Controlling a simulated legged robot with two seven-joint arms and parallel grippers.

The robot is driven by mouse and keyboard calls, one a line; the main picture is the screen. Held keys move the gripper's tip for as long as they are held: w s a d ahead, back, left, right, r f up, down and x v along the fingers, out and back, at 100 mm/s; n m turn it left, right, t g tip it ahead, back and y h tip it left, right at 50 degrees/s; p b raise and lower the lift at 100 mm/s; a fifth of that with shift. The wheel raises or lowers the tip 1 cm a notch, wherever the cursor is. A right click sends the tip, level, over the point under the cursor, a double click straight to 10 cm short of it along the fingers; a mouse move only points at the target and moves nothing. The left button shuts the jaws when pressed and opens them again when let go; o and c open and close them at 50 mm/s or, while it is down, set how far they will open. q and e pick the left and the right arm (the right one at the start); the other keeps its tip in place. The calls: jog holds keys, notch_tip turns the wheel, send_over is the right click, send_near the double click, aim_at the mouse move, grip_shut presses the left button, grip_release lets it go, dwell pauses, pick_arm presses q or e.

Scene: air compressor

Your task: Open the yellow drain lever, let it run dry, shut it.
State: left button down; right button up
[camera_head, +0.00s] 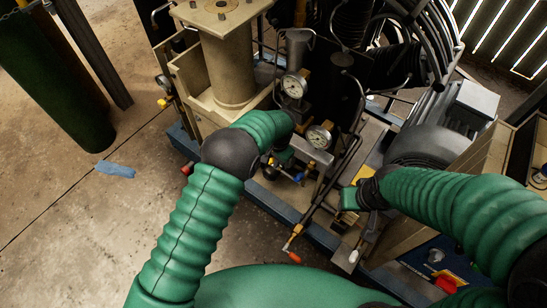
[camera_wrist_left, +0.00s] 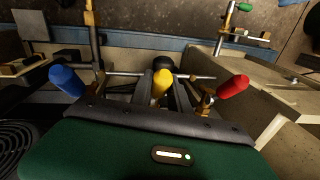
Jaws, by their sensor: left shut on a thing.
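The yellow drain lever (camera_wrist_left: 160,84) stands in the middle of the left wrist view, with a blue lever (camera_wrist_left: 66,81) to its left and a red lever (camera_wrist_left: 232,88) to its right. My left gripper (camera_wrist_left: 163,98) has its fingers shut on the yellow lever, one on each side of it. In the head view my left gripper (camera_head: 284,166) is at the low pipework below the gauges; the yellow lever is hard to make out there. My right gripper (camera_head: 352,199) is at the machine's front, right of the gauges; its fingers are not clear.
Two round gauges (camera_head: 294,86) (camera_head: 319,137) stand just beyond my left gripper. An orange-tipped handle (camera_head: 290,254) and a white-tipped one (camera_head: 353,257) stick out in front. The blue base rail (camera_head: 284,210) runs along the machine. Concrete floor at left is mostly clear.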

pick_arm(q)
jog(key=shift+w+d+r, duration=0.2)
jog(key=shift+w, duration=0.05)
dwell(0.3)
jog(key=c, duration=1.7)
grip_release()
jog(key=o, duration=0.4)
jog(key=shift+f, duration=0.1)
jog(key=shift+o, duration=0.2)
jog(key=shift+r, duration=0.25)
notch_tip(320, 180, up, 16)
jog(key=s+d+p, duration=0.1)
jog(key=d+p, duration=0.1)
jog(key=p, duration=0.1)
jog(key=shift+s+d, duration=0.2)
jog(key=shift+d, duration=0.05)
